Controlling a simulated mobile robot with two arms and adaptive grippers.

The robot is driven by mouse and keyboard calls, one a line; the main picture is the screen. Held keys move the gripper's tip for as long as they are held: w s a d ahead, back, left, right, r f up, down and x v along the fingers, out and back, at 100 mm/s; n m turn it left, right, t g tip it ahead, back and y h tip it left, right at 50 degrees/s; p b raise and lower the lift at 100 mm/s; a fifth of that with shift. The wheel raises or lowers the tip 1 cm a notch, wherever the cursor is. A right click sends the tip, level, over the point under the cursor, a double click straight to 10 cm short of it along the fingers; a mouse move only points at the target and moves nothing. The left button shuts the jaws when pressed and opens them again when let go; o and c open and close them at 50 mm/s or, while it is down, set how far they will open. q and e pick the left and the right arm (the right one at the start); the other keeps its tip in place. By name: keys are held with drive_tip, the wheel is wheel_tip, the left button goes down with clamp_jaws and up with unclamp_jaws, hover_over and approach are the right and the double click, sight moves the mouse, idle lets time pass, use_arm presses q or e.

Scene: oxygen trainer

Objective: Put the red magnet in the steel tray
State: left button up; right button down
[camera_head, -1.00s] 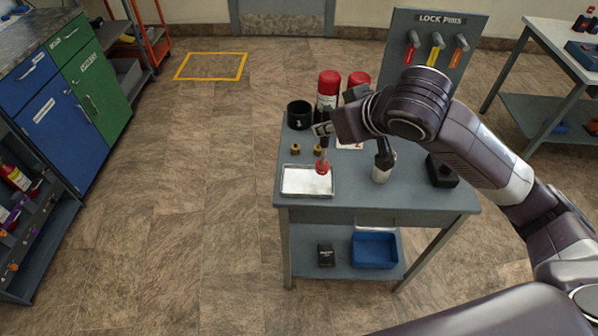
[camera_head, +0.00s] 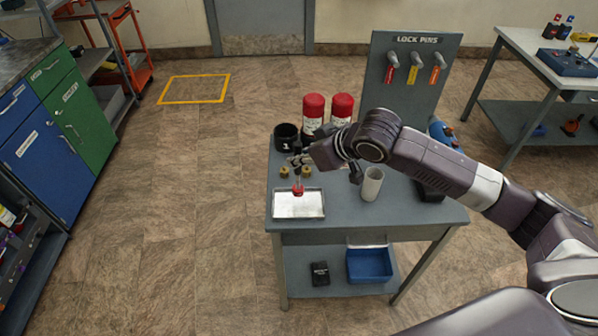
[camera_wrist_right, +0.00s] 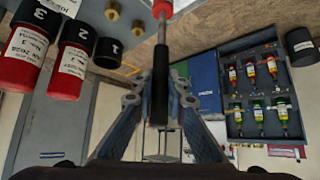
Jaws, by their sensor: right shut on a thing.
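The red magnet (camera_head: 297,190) shows as a small red tip at the back of the steel tray (camera_head: 299,213), near the middle of its width. I cannot tell whether it touches the tray or hangs just above it. The tray is shallow and bare, at the front left of the grey table. My right gripper (camera_head: 298,162) is shut above the tray's back edge. In the right wrist view, its fingers (camera_wrist_right: 160,95) close on the magnet's black grip, with a silver rod leading to the red end (camera_wrist_right: 162,8). My left gripper is out of view.
Brass fittings (camera_head: 284,171), a black cup (camera_head: 286,137) and two red-capped bottles (camera_head: 313,113) stand behind the tray. The lock-pin board (camera_head: 412,85) rises at the back. A blue bin (camera_head: 369,265) is on the lower shelf.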

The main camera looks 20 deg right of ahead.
sight(299, 175)
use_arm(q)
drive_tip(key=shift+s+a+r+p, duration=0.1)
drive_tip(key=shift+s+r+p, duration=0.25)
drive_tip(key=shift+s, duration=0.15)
use_arm(e)
drive_tip(key=shift+f, duration=2.95)
drive_tip(key=c, duration=1.9)
unclamp_jaws()
drive_tip(key=shift+c, duration=0.2)
use_arm(q)
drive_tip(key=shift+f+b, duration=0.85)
drive_tip(key=shift+b, duration=0.05)
use_arm(e)
drive_tip(key=v, duration=1.2)
